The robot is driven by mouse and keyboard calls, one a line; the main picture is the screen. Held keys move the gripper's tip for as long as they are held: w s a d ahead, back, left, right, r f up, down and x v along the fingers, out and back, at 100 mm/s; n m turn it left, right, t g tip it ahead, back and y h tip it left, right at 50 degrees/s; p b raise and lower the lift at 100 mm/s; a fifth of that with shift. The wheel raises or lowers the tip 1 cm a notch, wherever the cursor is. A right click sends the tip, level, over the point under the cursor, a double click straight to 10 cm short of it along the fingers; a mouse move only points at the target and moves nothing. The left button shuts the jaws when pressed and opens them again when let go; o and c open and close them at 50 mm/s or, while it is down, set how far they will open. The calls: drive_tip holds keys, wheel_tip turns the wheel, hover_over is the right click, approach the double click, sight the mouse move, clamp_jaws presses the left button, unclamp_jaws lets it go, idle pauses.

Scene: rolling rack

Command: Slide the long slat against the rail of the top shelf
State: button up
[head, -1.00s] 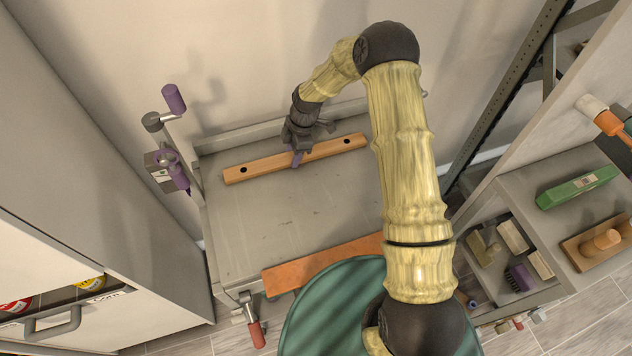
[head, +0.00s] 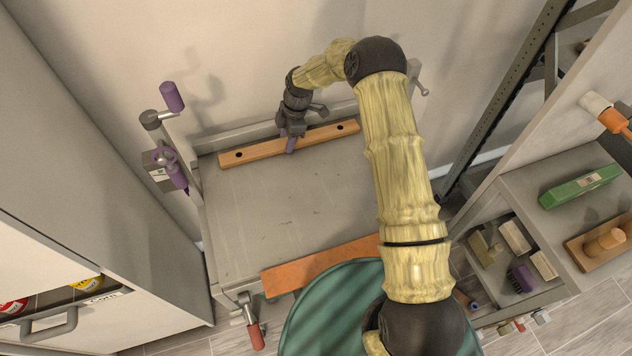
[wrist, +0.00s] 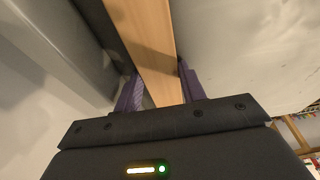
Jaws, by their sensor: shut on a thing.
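The long slat (head: 250,153) is a light wooden bar with a dark hole near each end. It lies along the back of the grey top shelf (head: 250,215), close to the raised back rail (head: 232,136). In the head view a thin gap or shadow seems to run between slat and rail; I cannot tell whether they touch. My gripper (head: 291,145) is shut across the slat near its middle. In the wrist view the slat (wrist: 150,45) runs between the two purple fingers (wrist: 160,92), with the grey rail (wrist: 75,40) to its left.
A clamp with purple handles (head: 170,165) stands at the left, and a red-handled clamp (head: 252,325) at the front left. The middle of the shelf is clear.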

drive_tip(key=shift+w+a, duration=0.25)
drive_tip(key=shift+w, duration=0.5)
drive_tip(key=shift+r, duration=0.15)
